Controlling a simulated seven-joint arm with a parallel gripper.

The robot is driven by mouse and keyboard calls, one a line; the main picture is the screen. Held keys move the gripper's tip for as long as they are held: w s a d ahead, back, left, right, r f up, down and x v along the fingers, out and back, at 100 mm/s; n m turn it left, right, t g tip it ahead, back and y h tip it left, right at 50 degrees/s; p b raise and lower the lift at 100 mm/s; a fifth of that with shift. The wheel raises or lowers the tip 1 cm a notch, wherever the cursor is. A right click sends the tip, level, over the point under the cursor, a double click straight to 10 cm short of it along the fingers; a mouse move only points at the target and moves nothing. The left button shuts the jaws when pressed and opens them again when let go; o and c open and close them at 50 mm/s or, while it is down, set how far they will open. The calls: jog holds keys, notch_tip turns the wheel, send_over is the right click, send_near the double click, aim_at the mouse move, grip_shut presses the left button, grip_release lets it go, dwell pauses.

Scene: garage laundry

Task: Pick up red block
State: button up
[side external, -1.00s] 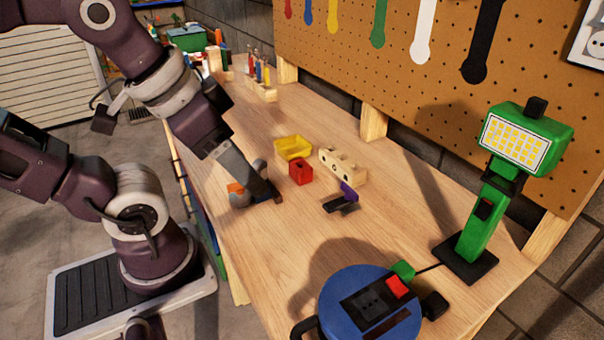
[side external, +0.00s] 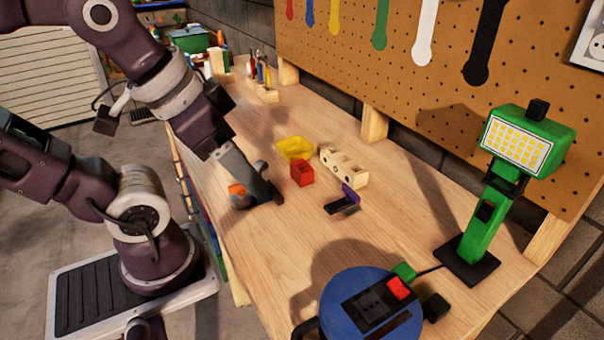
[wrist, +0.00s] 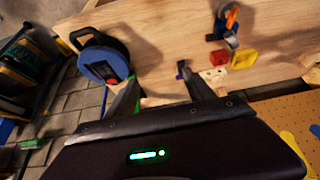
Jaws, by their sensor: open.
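The red block (side external: 302,173) stands on the wooden bench, just in front of a yellow bin (side external: 294,148). In the wrist view the red block (wrist: 219,57) lies right of my fingers, beside the yellow bin (wrist: 244,60). My gripper (side external: 268,192) is in front and to the left of the block in the side view, apart from it.
A wooden holder with holes (side external: 344,168) and a purple-and-black clamp (side external: 348,195) are right of the block. A grey-and-orange item (side external: 239,196) is beside my gripper. A blue reel (side external: 370,310) and green lamp (side external: 485,200) stand nearer. The bench between is clear.

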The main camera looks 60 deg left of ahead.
jog(key=w+a+f+m+g+y, duration=0.3)
jog(key=w+a+m+g, duration=0.1)
jog(key=w+a, duration=0.2)
jog(key=m+g+y, duration=0.2)
jog(key=m+y, duration=0.8)
jog(key=m, duration=0.4)
send_near(302, 167)
jog(key=shift+s+a+f, duration=0.2)
jog(key=shift+s+a, duration=0.05)
jog(key=shift+a, duration=0.2)
jog(key=shift+s+a+f, duration=0.2)
jog(key=shift+s+a, duration=0.05)
jog(key=shift+a, duration=0.2)
jog(key=x, duration=0.7)
jog(key=shift+w, duration=0.2)
grip_shut()
